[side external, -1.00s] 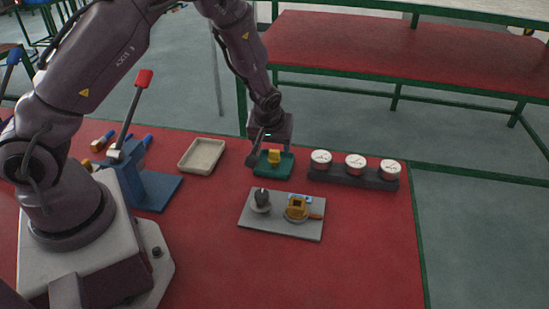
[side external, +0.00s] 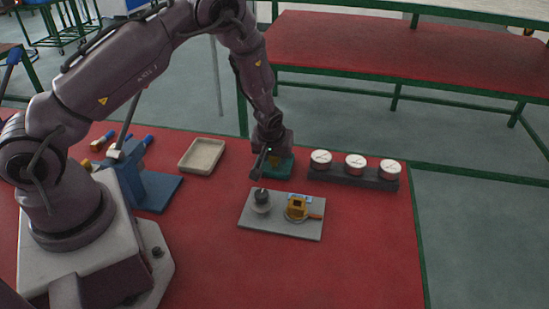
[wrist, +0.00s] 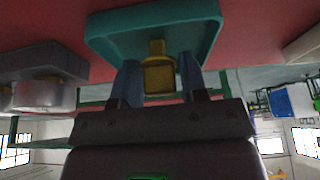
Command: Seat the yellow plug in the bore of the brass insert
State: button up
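The yellow plug (wrist: 158,76) stands at the green tray (wrist: 100,36) in the wrist view, between my gripper's two fingers. The fingers lie close on both sides of it; whether they touch it is unclear. In the side view my gripper (side external: 262,166) is low at the green tray (side external: 285,167), and the arm hides the plug there. The brass insert (side external: 297,208) sits on the grey plate (side external: 280,229), nearer the camera than the tray. It has a square top with a dark opening.
A dark rounded part (side external: 262,200) stands left of the insert on the plate. A dark block with three white-faced gauges (side external: 355,163) is to the right of the green tray. An empty beige tray (side external: 201,156) and a blue lever press (side external: 145,185) are to the left.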

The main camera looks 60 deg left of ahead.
jog(key=c, duration=0.5)
jog(key=shift+r, duration=3.2)
jog(key=s+d+r+n+g, duration=0.2)
jog(key=d+n+g, duration=0.1)
jog(key=d+n, duration=0.5)
jog(key=s+d+r+n+g, duration=0.3)
jog(key=d+n, duration=0.6)
